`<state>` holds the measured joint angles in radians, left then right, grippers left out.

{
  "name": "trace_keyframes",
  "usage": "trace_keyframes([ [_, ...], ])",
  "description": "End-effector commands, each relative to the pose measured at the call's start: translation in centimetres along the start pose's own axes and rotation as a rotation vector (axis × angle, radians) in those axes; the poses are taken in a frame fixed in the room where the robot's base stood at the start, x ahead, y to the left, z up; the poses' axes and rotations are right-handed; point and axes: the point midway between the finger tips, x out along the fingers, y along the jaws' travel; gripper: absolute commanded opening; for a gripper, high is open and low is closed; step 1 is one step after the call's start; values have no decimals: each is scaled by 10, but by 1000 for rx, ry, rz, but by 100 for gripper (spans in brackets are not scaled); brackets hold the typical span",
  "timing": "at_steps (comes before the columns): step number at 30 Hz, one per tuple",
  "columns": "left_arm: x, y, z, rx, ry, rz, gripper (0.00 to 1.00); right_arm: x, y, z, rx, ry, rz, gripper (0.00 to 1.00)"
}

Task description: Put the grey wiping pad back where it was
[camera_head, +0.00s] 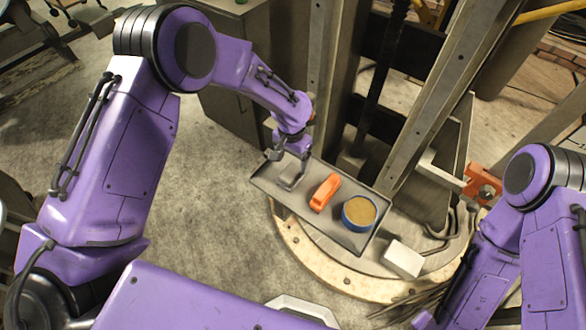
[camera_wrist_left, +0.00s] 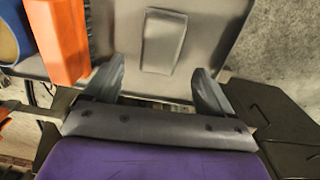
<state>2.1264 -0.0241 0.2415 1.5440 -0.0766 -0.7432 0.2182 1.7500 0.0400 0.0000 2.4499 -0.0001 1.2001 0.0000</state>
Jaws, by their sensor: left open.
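The grey wiping pad (camera_wrist_left: 163,42) lies flat on the grey tray (camera_head: 262,190), near its left end in the head view, where the pad (camera_head: 291,181) is partly covered by my gripper. My left gripper (camera_head: 288,158) is over that end of the tray. In the left wrist view my left gripper (camera_wrist_left: 155,85) has its fingers wide apart with nothing between them, and the pad lies just beyond the fingertips. Of my right arm, only links and a bit of grey at the bottom edge show in the head view; its jaws cannot be made out.
An orange tool (camera_head: 325,192) and a blue round tin (camera_head: 359,213) with a tan top share the tray. A white block (camera_head: 403,258) sits on the round base (camera_head: 315,262) beside it. The steel column (camera_head: 440,90) rises close behind the tray. Open floor lies to the left.

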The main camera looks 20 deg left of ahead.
Motion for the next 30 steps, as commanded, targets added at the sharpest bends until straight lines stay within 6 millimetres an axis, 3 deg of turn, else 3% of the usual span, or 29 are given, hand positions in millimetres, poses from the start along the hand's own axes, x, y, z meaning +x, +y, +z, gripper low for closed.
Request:
trace_keyframes([
  [4,-36,0,-1,0,3,0,84,5,0,2,0,0,0,43],
  [10,-63,0,0,0,0,0,84,6,0,3,0,0,0,43],
  [30,-66,0,0,1,-1,0,84,6,0,3,0,0,0,43],
])
